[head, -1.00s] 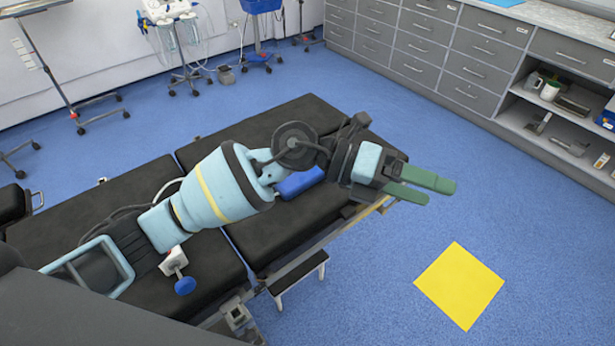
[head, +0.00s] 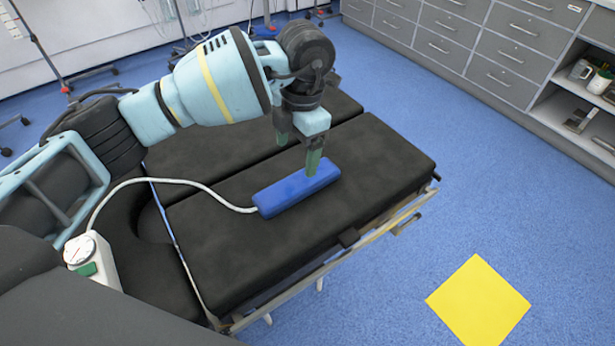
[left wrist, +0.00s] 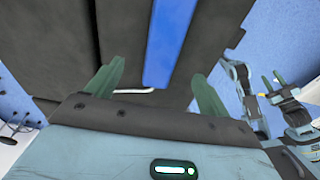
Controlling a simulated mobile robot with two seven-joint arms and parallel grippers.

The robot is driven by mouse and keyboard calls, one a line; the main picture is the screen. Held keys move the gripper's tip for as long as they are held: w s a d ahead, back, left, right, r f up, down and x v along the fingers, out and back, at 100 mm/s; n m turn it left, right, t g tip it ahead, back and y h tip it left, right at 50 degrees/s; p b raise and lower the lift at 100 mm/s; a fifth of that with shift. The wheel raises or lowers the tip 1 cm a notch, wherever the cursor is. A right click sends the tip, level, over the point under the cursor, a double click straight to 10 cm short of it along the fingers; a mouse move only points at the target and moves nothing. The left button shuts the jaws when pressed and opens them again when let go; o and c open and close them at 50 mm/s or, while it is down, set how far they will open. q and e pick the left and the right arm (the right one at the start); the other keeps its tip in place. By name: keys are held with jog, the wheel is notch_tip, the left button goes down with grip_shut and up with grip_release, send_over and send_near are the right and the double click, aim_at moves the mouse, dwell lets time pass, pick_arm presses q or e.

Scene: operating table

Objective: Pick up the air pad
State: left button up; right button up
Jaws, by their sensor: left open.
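The air pad is a blue block-shaped pad (head: 290,192) lying on the black operating table (head: 385,165). A white tube runs from its left end to a white gauge box (head: 88,258). My left gripper (head: 298,152) points down over the pad, open, with its green fingers spread; the near fingertip overlaps the pad's far right part in the picture. In the left wrist view the pad (left wrist: 170,45) shows as a blue strip between the open fingers. I cannot tell if they touch it. My right arm (left wrist: 275,95) shows at the right there; its finger state is unclear.
The table's metal side rail (head: 370,235) runs along its near edge. A yellow square (head: 478,300) lies on the blue floor at the right. Grey drawers (head: 480,50) stand at the back right. The table top right of the pad is clear.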

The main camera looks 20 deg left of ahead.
aim_at(298, 182)
pick_arm(q)
jog(key=shift+w+f, duration=0.2)
jog(key=shift+f, duration=0.5)
jog(key=shift+w, duration=0.2)
jog(key=shift+s+f, duration=0.25)
notch_tip(298, 182, down, 2)
jog(key=shift+s+d+f, duration=0.1)
jog(key=shift+s+f, duration=0.05)
jog(key=shift+f, duration=0.4)
jog(key=f, duration=0.4)
jog(key=shift+s, duration=0.2)
jog(key=c, duration=1.2)
jog(key=shift+o, duration=0.2)
